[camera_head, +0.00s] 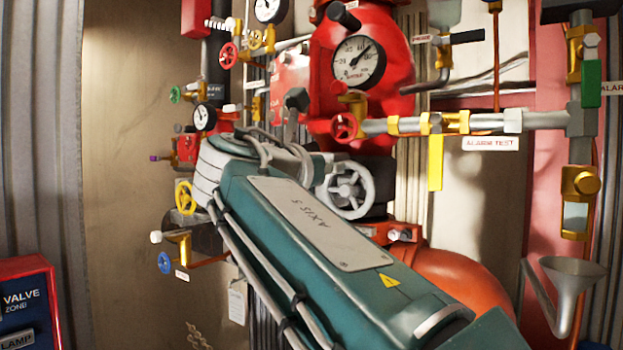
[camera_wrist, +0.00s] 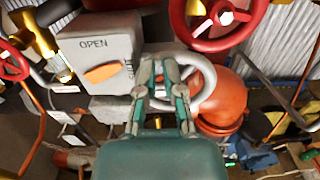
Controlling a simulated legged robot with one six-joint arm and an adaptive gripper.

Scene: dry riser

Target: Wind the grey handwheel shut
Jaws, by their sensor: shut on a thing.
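The grey handwheel (camera_head: 346,190) is a spoked wheel on the riser, just right of my teal arm in the head view. In the wrist view its pale rim (camera_wrist: 210,80) curves out to the right from behind my fingers. My gripper (camera_wrist: 160,65) is shut on the rim at its left side. My fingers and palm cover the left and lower parts of the wheel in the wrist view. In the head view my arm hides the gripper.
A grey box (camera_wrist: 98,50) marked OPEN, with an orange pointer, stands left of the gripper. A red handwheel (camera_wrist: 220,25) is close at upper right. A red riser body with a gauge (camera_head: 359,60) and yellow valve (camera_head: 185,197) surround the arm; a funnel (camera_head: 568,285) hangs right.

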